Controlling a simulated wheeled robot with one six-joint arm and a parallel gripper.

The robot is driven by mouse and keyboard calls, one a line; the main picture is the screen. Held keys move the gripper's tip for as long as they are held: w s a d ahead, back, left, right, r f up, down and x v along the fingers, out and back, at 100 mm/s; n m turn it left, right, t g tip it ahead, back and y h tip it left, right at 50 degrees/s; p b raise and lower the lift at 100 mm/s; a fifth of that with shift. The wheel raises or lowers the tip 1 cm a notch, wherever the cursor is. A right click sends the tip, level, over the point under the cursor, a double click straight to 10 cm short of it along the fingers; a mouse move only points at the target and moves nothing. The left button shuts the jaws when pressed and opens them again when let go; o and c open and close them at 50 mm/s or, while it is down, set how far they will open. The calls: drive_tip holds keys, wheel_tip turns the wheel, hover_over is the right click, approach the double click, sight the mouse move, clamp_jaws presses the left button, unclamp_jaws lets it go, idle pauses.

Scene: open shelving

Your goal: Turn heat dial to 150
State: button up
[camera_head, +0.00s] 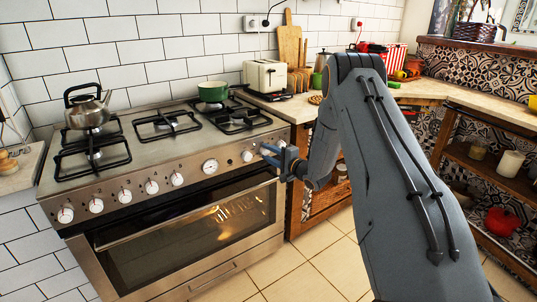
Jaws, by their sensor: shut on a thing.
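A steel stove (180,210) stands against the tiled wall at the left, with white knobs along its front panel. A round gauge (210,166) sits among them, and a white knob (247,156) shows just left of my gripper. My gripper (270,153) is at the right end of the panel, shut on a dial there, which its fingers mostly hide. The dial's markings and setting cannot be read from here.
A steel kettle (87,108) and a green pot (213,91) stand on the stove top. The oven door (190,228) is shut below the panel. A toaster (265,75) stands on the counter. Open shelving (480,160) is at the right. Tiled floor (330,265) is clear in front.

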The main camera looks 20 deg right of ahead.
drive_tip(key=o, duration=1.1)
drive_tip(key=shift+c, duration=0.2)
drive_tip(key=shift+s+d, duration=0.1)
drive_tip(key=v, duration=0.7)
drive_tip(key=shift+s, duration=0.25)
drive_tip(key=shift+d, duration=0.1)
